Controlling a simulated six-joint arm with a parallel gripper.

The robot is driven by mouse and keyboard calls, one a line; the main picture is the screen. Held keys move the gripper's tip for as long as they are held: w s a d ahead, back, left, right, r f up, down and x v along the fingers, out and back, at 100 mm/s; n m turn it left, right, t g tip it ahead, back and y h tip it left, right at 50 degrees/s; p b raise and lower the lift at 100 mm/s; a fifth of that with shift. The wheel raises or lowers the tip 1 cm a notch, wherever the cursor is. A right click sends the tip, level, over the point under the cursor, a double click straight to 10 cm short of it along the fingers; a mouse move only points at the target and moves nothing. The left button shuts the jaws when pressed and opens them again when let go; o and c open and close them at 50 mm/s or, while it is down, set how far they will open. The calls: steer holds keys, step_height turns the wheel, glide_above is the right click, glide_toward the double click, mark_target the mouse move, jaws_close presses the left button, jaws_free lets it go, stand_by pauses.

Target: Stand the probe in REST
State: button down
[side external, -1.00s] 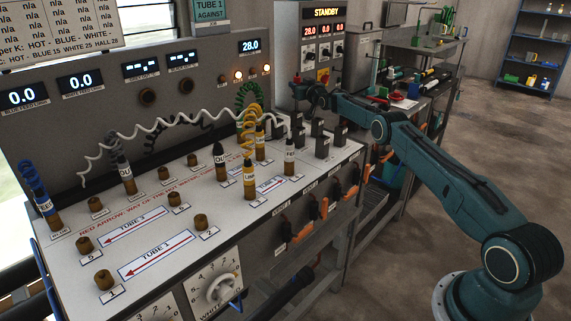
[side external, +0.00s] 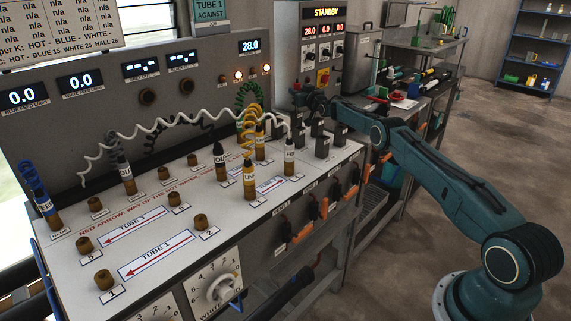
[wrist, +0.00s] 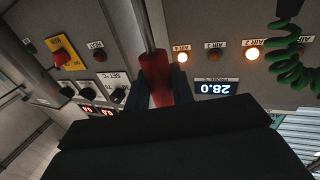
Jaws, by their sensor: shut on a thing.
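My gripper (wrist: 156,88) is shut on the probe's red handle (wrist: 155,72). A thin metal rod (wrist: 149,25) runs from the handle to the top of the wrist view. In the side view my gripper (side external: 306,97) is above the far right end of the bench, near the dark blocks, and the probe is too small there to make out clearly. Its tip is hidden. I cannot make out a label reading REST in either view.
The sloping bench panel (side external: 75,255) carries brass sockets, upright plugs and coiled leads. Dark blocks (side external: 322,146) stand at its right end. The control cabinet (side external: 350,52) reading STANDBY rises behind my gripper. A cluttered side bench (side external: 405,103) lies to the right.

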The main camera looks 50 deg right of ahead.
steer(key=shift+f, duration=1.2)
steer(key=c, duration=1.1)
jaws_free()
steer(key=shift+r, duration=0.1)
steer(key=shift+s+a+r, duration=0.3)
steer(key=shift+s+r, duration=0.55)
steer(key=shift+s+a+r, duration=0.25)
steer(key=shift+s+r, duration=0.55)
